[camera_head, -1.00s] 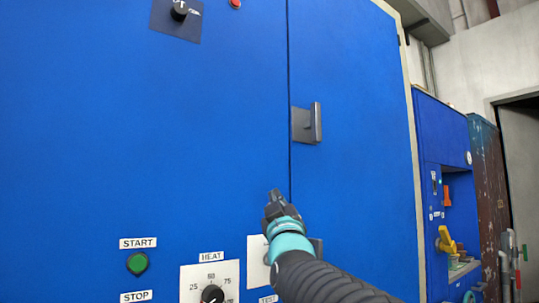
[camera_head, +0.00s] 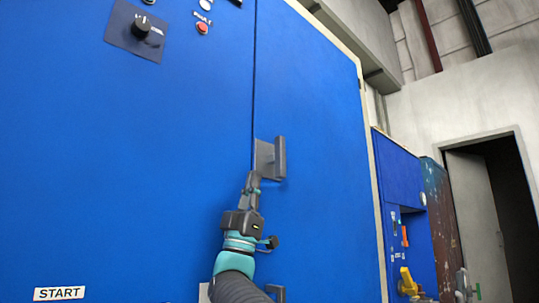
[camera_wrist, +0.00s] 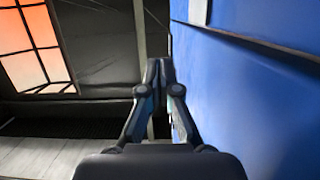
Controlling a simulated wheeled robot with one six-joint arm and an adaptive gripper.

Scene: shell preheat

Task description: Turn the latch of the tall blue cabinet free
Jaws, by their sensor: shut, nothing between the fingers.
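The tall blue cabinet (camera_head: 190,130) fills most of the head view, with a vertical seam between its left panel and its right door. A grey latch (camera_head: 271,158) with an upright handle sits on the door beside the seam. My gripper (camera_head: 252,177) is shut and empty, pointing up, just below and left of the latch; I cannot tell if they touch. In the wrist view my gripper (camera_wrist: 160,64) shows closed fingertips alongside the blue cabinet face (camera_wrist: 245,100). The latch is not clearly seen there.
A second grey latch or handle (camera_head: 276,292) shows low on the door. A black knob (camera_head: 141,27) and a red button (camera_head: 202,28) are at the upper left. A smaller blue cabinet with a yellow handle (camera_head: 408,281) and an open doorway (camera_head: 500,200) are to the right.

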